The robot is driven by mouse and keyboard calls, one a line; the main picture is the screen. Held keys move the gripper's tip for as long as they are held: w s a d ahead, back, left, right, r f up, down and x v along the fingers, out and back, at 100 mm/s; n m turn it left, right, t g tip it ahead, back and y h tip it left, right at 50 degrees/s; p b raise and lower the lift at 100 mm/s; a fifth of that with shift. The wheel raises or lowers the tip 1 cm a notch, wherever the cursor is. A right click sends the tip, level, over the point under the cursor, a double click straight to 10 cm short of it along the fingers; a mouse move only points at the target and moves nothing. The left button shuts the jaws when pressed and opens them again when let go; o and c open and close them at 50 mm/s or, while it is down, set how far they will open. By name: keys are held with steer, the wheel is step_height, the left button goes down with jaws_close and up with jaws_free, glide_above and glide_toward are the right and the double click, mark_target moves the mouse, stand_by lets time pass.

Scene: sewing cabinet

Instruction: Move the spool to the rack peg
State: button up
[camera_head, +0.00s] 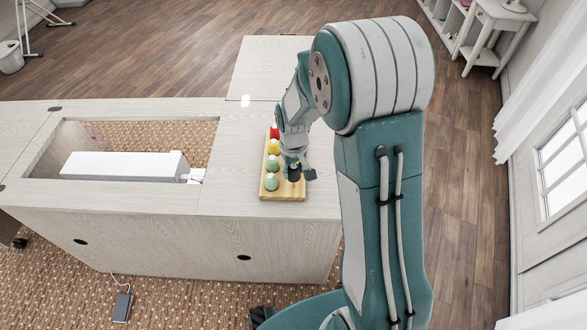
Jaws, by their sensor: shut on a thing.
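The rack (283,195) is a light wooden board on the right part of the cabinet top. My gripper (294,172) is over the right side of the rack, pointing down. It is shut on a dark spool (293,171), which sits low at the rack's front right. The gripper and wrist hide the peg under it, so I cannot tell whether the spool is on a peg or just above one.
The cabinet top (240,170) is clear left of the rack. Further left, a white sewing machine (120,166) lies in a recessed opening. My arm covers the area right of the rack. A pedal (122,307) lies on the carpet in front.

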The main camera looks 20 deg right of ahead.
steer(key=shift+f, duration=1.45)
steer(key=o, duration=0.9)
step_height(320, 180, up, 12)
steer(key=shift+f, duration=0.1)
stand_by(0.5)
